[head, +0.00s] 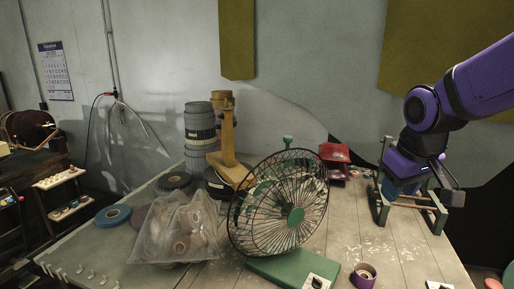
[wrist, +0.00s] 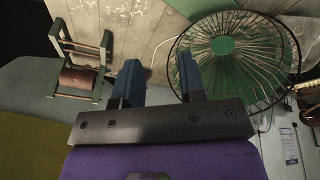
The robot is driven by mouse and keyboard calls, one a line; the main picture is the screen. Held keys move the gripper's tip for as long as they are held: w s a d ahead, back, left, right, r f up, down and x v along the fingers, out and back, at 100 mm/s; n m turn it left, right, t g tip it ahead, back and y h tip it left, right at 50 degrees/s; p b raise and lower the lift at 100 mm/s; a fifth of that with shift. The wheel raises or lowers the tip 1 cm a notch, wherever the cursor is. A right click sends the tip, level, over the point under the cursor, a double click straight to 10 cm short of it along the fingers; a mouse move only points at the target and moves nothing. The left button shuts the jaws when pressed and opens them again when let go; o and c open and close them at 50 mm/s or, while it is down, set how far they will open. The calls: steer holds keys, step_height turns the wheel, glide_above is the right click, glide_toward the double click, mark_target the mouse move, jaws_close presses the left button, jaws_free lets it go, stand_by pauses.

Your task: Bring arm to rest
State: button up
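My gripper (head: 447,183) is raised above the right end of the table, in front of the green winding stand (head: 437,215) in the head view. In the wrist view my gripper (wrist: 158,62) shows two dark blue fingers spread apart, with nothing between them. The green stand (wrist: 105,52) is at the upper left there, apart from the fingers, with a brown roll (wrist: 78,79) on its bar. My purple arm reaches in from the right edge of the head view. Whether the hand touches the stand cannot be told.
A green fan (head: 295,214) stands mid-table; its cage (wrist: 228,50) lies right of my fingers in the wrist view. Red trays (head: 335,153), a plastic bag (head: 178,232), a blue tape roll (head: 113,215) and a purple roll (head: 364,275) are on the table (head: 378,245). Boards between fan and stand are largely clear.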

steer(key=s+d+r+m+t, duration=0.1)
steer(key=s+r, duration=0.2)
steer(key=s, duration=0.4)
steer(key=s+d+r+m, duration=0.1)
steer(key=s+r, duration=0.1)
steer(key=s, duration=0.6)
steer(key=shift+s+r+m+t, duration=0.3)
steer(key=shift+r+m+t, duration=0.1)
